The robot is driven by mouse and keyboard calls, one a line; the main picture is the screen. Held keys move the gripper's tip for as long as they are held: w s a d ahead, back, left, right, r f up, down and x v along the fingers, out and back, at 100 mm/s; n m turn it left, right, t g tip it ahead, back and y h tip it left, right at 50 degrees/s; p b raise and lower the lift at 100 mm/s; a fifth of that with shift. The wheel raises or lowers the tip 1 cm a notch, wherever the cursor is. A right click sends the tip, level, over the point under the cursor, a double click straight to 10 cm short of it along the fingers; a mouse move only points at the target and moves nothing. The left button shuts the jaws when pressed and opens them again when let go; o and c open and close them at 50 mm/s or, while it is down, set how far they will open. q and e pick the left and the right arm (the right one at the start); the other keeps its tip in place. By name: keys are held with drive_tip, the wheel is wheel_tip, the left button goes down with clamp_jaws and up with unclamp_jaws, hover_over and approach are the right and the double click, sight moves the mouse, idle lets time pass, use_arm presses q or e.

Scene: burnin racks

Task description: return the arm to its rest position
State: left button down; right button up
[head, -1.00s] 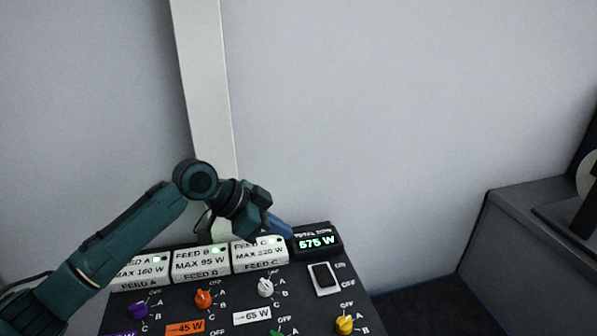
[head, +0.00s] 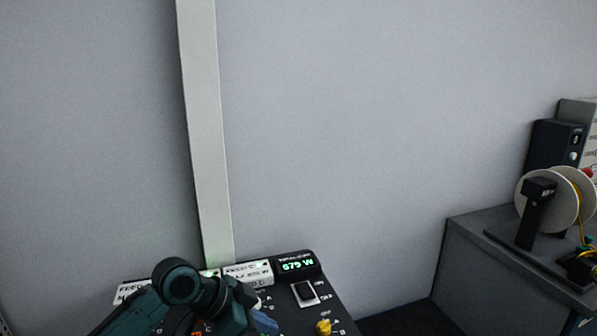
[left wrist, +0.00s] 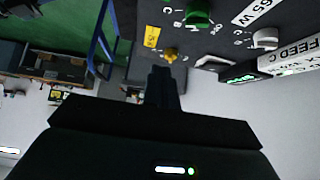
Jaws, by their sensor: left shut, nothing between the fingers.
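My left arm comes in from the lower left of the head view, in front of the dark control panel (head: 340,311). The arm hides much of the panel's left half. In the left wrist view the dark gripper fingers (left wrist: 163,88) point toward the panel, with the green knob (left wrist: 198,12) and a small yellow knob (left wrist: 171,54) beyond them. I cannot tell any contact with the panel. My right gripper is not in view.
The panel carries a lit green display (head: 298,264), a black rocker switch (head: 304,292) and a yellow knob (head: 323,327). A grey bench (head: 480,262) at the right holds a spool (head: 540,195) and a dark boxy unit (head: 552,147). The wall space above the panel is clear.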

use_arm(q)
drive_tip(key=s+f+n, duration=0.2)
drive_tip(key=s+f, duration=0.4)
drive_tip(key=s+a+f+n+y, duration=0.45)
drive_tip(key=s+a, duration=0.35)
drive_tip(key=s, duration=0.2)
drive_tip(key=s+a+f+n+y, duration=0.3)
drive_tip(key=s+a+n, duration=0.35)
drive_tip(key=s, duration=0.45)
drive_tip(key=w+d+f+m+t+h, duration=0.1)
drive_tip(key=w+d+f+t+h, duration=0.1)
drive_tip(key=w+d+f+t, duration=0.3)
drive_tip(key=shift+w+d+f+m+t, duration=0.15)
drive_tip(key=shift+w+f+m+t, duration=0.2)
drive_tip(key=shift+f+t, duration=1)
drive_tip(key=shift+f+g, duration=0.35)
